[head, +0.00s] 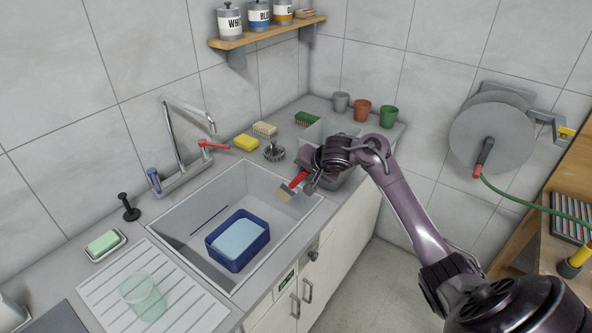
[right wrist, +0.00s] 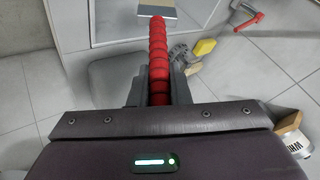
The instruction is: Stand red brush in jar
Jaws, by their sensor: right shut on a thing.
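The red brush (head: 298,180) is held in my right gripper (head: 308,180), above the right part of the sink. Its pale bristle end (head: 284,195) points down and to the left in the head view. In the right wrist view the ribbed red handle (right wrist: 159,60) runs away from between the fingers, with a pale flat head (right wrist: 156,9) at the far end. My right gripper (right wrist: 158,85) is shut on the handle. A clear greenish jar (head: 142,297) stands on the white ridged drainboard at lower left, far from the brush. My left gripper is not in view.
The sink (head: 277,191) holds a blue basin (head: 222,256) of water. The faucet (head: 180,140) rises behind it. A soap dish (head: 104,246) and black plunger-like item (head: 129,208) stand near the drainboard (head: 100,290). Sponges (head: 245,142) and cups (head: 361,110) line the back counter.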

